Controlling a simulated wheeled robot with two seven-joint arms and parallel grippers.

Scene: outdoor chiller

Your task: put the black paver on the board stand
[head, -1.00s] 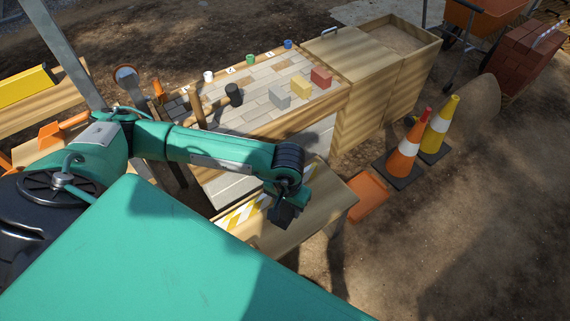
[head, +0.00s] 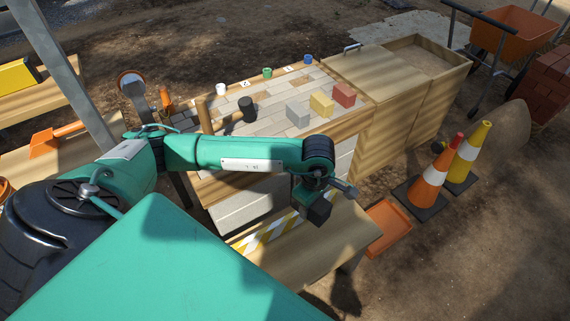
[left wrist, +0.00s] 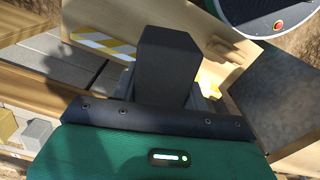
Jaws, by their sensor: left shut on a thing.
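The black paver (head: 318,212) is held in my left gripper (head: 308,192), with its block end hanging below the jaws. It also shows in the left wrist view as a dark block (left wrist: 166,65) standing out between the jaws (left wrist: 170,100). The gripper holds it above a low wooden stand (head: 325,243) with a yellow-and-white striped edge, which looks like the board stand. The paver appears clear of the stand's top, though the gap is hard to judge. My right gripper is not in view.
An orange tray (head: 388,228) and cones (head: 432,178) stand to the right. The stand's top looks bare.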

